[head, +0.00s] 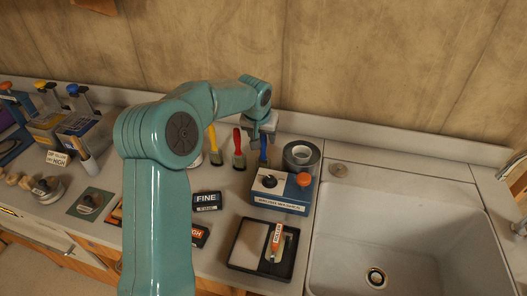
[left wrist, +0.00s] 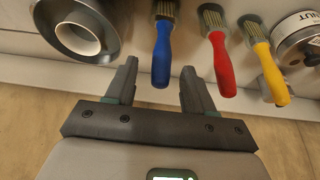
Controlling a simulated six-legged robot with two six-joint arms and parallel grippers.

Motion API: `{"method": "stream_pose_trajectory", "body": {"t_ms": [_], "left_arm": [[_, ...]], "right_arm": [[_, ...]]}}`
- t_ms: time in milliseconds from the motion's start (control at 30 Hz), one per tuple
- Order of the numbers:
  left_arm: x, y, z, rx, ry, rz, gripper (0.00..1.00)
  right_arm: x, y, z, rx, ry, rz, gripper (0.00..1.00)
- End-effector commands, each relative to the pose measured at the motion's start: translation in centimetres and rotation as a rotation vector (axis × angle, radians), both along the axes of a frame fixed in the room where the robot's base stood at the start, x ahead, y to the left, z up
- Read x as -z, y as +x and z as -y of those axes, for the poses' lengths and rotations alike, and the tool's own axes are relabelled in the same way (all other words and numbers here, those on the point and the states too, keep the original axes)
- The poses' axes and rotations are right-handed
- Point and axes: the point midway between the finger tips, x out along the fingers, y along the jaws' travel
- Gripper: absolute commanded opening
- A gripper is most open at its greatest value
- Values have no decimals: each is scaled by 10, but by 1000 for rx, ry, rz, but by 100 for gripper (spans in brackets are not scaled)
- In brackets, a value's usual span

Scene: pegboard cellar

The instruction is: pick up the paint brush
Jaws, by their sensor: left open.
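Three paint brushes stand handle up at the back of the counter: a blue one (head: 263,150), a red one (head: 238,145) and a yellow one (head: 213,141). My left gripper (head: 262,132) is at the blue brush's handle. In the left wrist view the open left gripper (left wrist: 158,70) has the blue brush (left wrist: 162,52) lined up between its two fingers, with gaps on both sides. The red brush (left wrist: 222,62) and yellow brush (left wrist: 270,72) lie to the right, outside the fingers. My right gripper is not in view.
A can (left wrist: 298,38) is beside the yellow brush. A black tray (head: 243,262) lies nearer, a white sink (head: 410,240) right. The wall is close behind.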

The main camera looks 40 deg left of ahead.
Motion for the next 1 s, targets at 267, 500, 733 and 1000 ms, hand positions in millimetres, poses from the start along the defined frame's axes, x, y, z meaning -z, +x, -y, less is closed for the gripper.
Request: {"method": "stream_pose_trajectory", "body": {"t_ms": [267,500,733,1000], "left_arm": [[35,10,-7,-1,-2,-3,53],[51,18,-10,0,-1,0,53],[51,17,-10,0,-1,0,24],[51,17,-10,0,0,1,0]], "right_arm": [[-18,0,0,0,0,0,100],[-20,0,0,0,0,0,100],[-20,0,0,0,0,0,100],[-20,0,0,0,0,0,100]]}}
